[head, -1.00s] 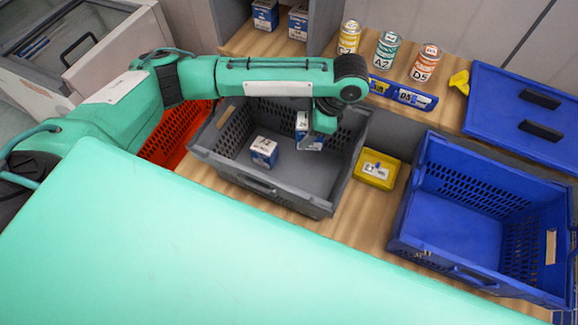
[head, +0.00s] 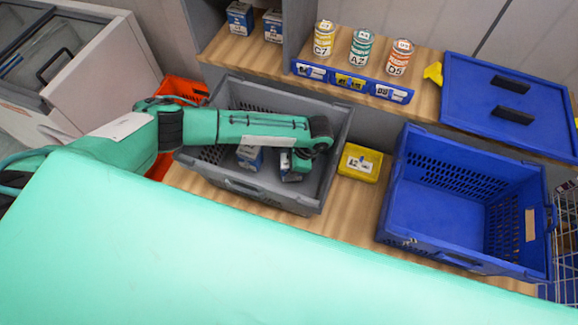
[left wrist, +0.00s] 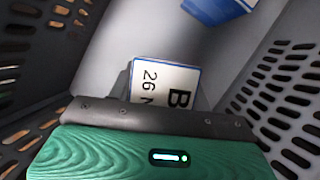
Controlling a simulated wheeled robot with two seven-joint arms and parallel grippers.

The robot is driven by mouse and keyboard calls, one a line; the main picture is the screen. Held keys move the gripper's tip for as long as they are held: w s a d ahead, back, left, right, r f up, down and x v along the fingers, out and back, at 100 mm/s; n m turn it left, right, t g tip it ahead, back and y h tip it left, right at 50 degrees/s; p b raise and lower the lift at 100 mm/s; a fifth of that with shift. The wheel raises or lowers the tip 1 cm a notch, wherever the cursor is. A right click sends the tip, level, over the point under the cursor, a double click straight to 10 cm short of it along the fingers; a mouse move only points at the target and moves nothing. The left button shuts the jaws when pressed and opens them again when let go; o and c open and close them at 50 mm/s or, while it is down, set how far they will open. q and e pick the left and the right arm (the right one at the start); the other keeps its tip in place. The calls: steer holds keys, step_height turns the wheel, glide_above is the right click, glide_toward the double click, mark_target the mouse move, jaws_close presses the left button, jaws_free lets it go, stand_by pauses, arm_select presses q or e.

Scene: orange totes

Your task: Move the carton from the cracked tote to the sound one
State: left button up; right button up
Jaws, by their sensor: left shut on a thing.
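My left gripper (head: 302,160) reaches down into the grey tote (head: 245,186) and is shut on a blue-and-white carton (head: 291,176) near the tote's front right. In the left wrist view the carton (left wrist: 165,85) shows a white label reading "B" and "26", by the gripper's dark edge; the finger contact is hidden. A second blue-and-white carton (head: 249,158) sits in the same tote to the left, partly behind my arm. The blue tote (head: 440,215) at the right is empty. I cannot make out a crack in either tote. My right gripper is not in view.
A yellow box (head: 359,163) stands between the totes. An orange-red tote (head: 182,88) is partly behind my arm. Several labelled cans, including a green one (head: 364,46), stand on the back shelf. A blue lid (head: 510,105) lies behind the blue tote.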

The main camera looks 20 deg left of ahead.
arm_select(q)
steer(key=shift+f, duration=0.6)
steer(key=o, duration=1.2)
steer(key=shift+f, duration=0.1)
steer(key=shift+c, duration=0.2)
steer(key=b+v, duration=0.3)
steer(key=v, duration=0.8)
steer(key=shift+d+r, duration=0.2)
steer(key=shift+r, duration=0.35)
